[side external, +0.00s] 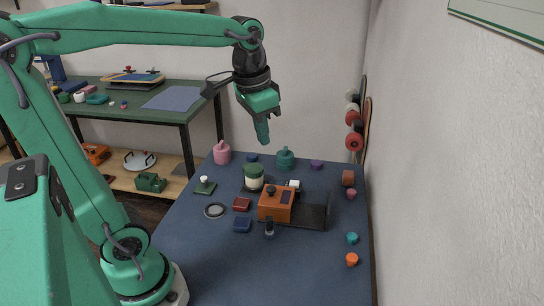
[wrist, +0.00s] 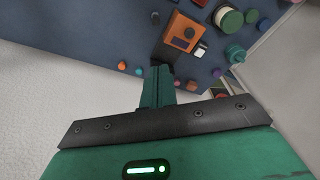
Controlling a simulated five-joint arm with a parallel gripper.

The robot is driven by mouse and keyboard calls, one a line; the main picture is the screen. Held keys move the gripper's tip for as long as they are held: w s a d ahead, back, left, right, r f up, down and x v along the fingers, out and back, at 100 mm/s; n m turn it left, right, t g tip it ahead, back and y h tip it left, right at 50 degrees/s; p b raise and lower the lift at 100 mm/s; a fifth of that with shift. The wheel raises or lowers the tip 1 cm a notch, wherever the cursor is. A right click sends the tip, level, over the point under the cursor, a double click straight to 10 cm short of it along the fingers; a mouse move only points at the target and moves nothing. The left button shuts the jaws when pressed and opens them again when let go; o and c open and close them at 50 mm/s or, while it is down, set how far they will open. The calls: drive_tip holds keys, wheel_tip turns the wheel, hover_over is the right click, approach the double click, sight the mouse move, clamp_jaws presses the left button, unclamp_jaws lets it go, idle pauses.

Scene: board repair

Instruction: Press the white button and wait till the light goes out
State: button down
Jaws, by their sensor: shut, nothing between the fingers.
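A small white block (side external: 293,184), perhaps the white button, sits behind the orange box (side external: 276,204); it also shows beside that box in the wrist view (wrist: 201,49). A white knob (side external: 204,180) on a dark green plate stands at the left of the mat; I cannot tell which of the two is the button. No lit lamp on the mat can be made out. My gripper (side external: 264,139) is shut and empty, pointing down high above the mat's far side, apart from everything. Its closed fingers also show in the wrist view (wrist: 158,84).
A green-topped cream jar (side external: 254,178), a teal jar (side external: 285,158) and a pink jar (side external: 222,153) stand around the far side. A ring (side external: 214,210), red block (side external: 241,204) and blue block (side external: 242,225) lie nearer. The front of the blue mat (side external: 270,275) is clear. A wall is at right.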

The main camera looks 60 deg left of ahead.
drive_tip(key=w+a+g, duration=0.2)
drive_tip(key=w, duration=0.4)
drive_tip(key=m+g+h, duration=0.2)
drive_tip(key=m+g, duration=0.2)
drive_tip(key=g, duration=0.3)
hover_over(296, 182)
wheel_tip(296, 182, down, 15)
drive_tip(key=shift+r, duration=0.2)
drive_tip(key=shift+a+f, duration=0.1)
drive_tip(key=shift+f, duration=4.3)
